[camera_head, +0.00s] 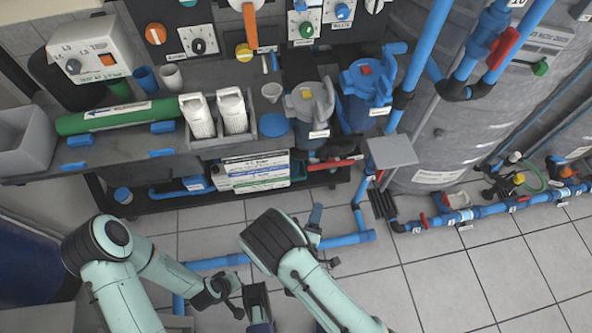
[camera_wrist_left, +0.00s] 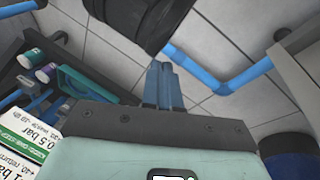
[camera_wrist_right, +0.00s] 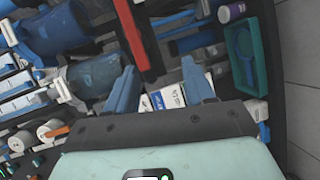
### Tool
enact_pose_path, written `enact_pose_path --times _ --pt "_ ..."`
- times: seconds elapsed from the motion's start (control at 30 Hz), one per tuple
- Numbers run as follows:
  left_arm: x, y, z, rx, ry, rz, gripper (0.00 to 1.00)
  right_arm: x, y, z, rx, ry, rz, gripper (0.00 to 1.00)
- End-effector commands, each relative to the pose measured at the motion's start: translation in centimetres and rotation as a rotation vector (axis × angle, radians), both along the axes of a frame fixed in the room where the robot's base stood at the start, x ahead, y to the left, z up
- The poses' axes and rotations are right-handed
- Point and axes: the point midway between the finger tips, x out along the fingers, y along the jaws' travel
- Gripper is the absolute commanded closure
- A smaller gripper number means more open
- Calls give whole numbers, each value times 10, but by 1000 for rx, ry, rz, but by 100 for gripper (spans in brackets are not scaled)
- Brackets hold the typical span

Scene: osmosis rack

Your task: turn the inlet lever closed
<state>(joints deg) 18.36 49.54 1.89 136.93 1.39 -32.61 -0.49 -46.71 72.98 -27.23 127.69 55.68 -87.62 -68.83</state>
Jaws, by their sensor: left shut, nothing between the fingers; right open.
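A red lever (camera_head: 335,163) lies below the blue filter housings, beside a small white label I cannot read; I cannot confirm it is the inlet lever. A long red bar, apparently the same lever, shows in the right wrist view (camera_wrist_right: 136,40), beyond and left of midway between my fingertips. My right gripper (camera_head: 316,213) is below the lever in the head view. In the right wrist view its blue fingers (camera_wrist_right: 162,82) are spread, with nothing between them and apart from the bar. My left gripper (camera_wrist_left: 163,82) is shut and empty above the floor; its fingertips are hard to pick out in the head view.
A printed sheet (camera_head: 252,172) stands left of the lever, with a teal tray (camera_wrist_right: 240,55) nearby. Blue pipes (camera_head: 325,243) run low over the tiled floor. A grey tank (camera_head: 440,110) stands to the right. A dark ribbed part of mine is close to the left fingers.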

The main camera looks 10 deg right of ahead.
Motion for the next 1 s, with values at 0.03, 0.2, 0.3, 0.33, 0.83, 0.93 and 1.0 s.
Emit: enact_pose_path --times 0.03,0.2,0.3,0.33,0.83,0.93,1.0 --pt "4 1 -11 4 -9 4 100 4 10 3 -61 -47 23 47" --pt "10 4 -16 11 -25 9 100 9 20 22 -163 -125 38 47" --pt "13 5 -17 15 -32 12 100 17 18 24 -167 -129 37 47" --pt "14 6 -17 16 -35 13 100 21 16 24 -165 -128 36 47" --pt "1 15 -48 28 19 26 100 112 -18 23 -161 -127 38 47" --pt "-5 16 -53 26 39 27 100 123 -23 23 -162 -126 37 47" --pt "-8 16 -55 25 48 27 100 128 -24 24 -162 -126 38 47"
